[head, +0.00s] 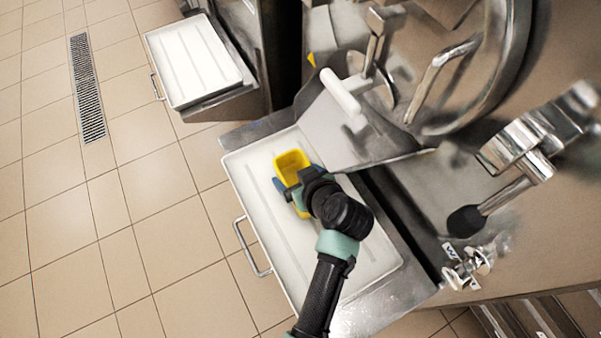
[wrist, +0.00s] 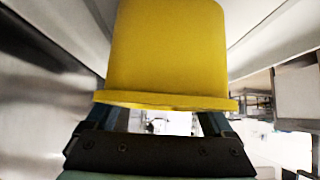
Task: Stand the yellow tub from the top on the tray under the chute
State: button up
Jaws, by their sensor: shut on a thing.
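The yellow tub (head: 291,162) is over the white tray (head: 375,253) below the metal chute (head: 360,140) in the head view. My gripper (head: 293,188) is shut on the tub. In the wrist view the tub (wrist: 167,50) fills the upper middle, with its rim toward my gripper (wrist: 165,125). The tub's inside shows in the head view, and part of its near side is hidden by my gripper. I cannot tell whether the tub's base touches the tray.
The tray has a wire handle (head: 249,250) on its left side. A second white tray (head: 195,62) stands at the upper left by another machine. A white-gripped lever (head: 341,92) and a black-knobbed lever (head: 466,221) stick out from the near machine. The tiled floor at left is clear.

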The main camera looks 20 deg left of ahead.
jog(key=shift+w+d, duration=0.5)
jog(key=shift+w, duration=0.2)
jog(key=shift+s+a+f, duration=0.1)
jog(key=shift+s+f, duration=0.1)
jog(key=shift+f, duration=0.4)
jog(key=shift+f, duration=0.1)
jog(key=o, duration=1.2)
jog(key=shift+o, duration=0.2)
jog(key=shift+s+r, duration=0.1)
jog(key=shift+r, duration=0.25)
jog(key=p+v, duration=0.1)
jog(key=v, duration=1)
jog(key=shift+s+d+r, duration=0.1)
jog(key=shift+s+d, duration=0.05)
jog(key=shift+d, duration=0.15)
